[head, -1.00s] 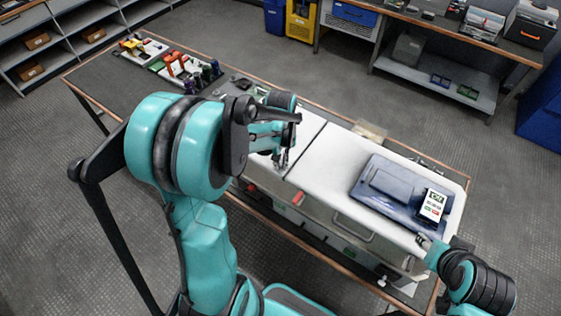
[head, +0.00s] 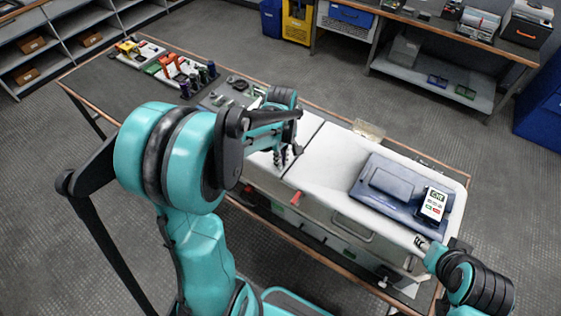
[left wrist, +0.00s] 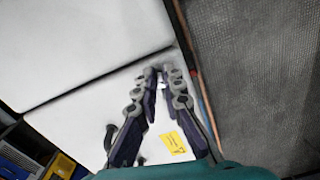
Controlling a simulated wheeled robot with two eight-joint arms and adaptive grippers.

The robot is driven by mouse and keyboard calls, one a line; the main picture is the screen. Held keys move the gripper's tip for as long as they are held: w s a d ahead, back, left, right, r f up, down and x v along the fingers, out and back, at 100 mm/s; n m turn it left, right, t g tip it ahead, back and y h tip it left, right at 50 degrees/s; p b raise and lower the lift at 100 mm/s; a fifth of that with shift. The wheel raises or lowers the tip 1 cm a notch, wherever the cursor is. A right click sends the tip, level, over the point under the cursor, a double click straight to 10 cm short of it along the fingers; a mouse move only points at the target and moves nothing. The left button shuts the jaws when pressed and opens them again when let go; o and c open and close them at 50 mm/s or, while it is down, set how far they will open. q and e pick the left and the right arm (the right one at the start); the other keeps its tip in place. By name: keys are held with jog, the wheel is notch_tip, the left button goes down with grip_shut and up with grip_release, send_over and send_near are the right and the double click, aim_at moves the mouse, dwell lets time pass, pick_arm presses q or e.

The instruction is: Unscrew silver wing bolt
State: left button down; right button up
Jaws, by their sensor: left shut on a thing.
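My left gripper (head: 284,157) is over the white top of the long cabinet (head: 330,150), left of the dark seam. In the left wrist view its fingertips (left wrist: 161,74) come together near the panel's edge, by the seam. A small pale bit (left wrist: 161,87) shows between the tips; it seems to be the silver wing bolt, mostly hidden by the fingers. I cannot tell whether it is still seated. My right gripper (head: 421,242) is at the cabinet's right front edge, small and partly turned away, so its opening is unclear.
A blue case (head: 390,185) and a handheld meter with a lit screen (head: 434,204) are on the cabinet's right part. A red handle (head: 296,198) is on its front. Coloured tools (head: 185,72) stand at the table's far left. A yellow label (left wrist: 173,142) lies between my left fingers.

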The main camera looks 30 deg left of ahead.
pick_arm(q)
jog(key=shift+w+n, duration=0.1)
jog(key=shift+n, duration=0.5)
jog(key=c, duration=1.8)
grip_release()
jog(key=shift+c, duration=0.2)
jog(key=shift+o, duration=1)
jog(key=shift+a, duration=0.15)
